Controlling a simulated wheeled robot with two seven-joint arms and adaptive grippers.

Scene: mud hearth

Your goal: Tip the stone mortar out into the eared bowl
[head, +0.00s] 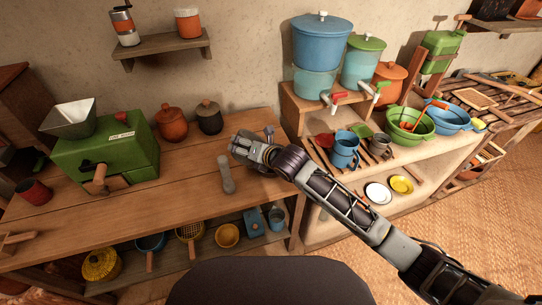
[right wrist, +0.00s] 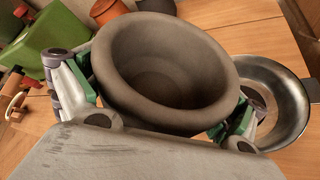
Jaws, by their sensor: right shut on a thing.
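The stone mortar, a thick-walled grey-brown cup, fills the middle of the right wrist view (right wrist: 165,110). My right gripper (head: 246,148) is shut on it, with one green-padded finger on each side. The mortar's mouth faces the wrist camera, and its inside is shaded; I cannot tell whether anything lies in it. The eared bowl, a dark grey metal dish with a side ear, shows to the right of the mortar in the right wrist view (right wrist: 292,124), partly hidden by it. In the head view my gripper hides most of both. My left gripper is not in view.
A grey pestle (head: 226,174) is on the wooden table (head: 185,200), left of my right gripper. A green box mill (head: 105,160) and two lidded pots, orange (head: 172,124) and dark (head: 208,117), stand further left and back. The table's front middle is clear.

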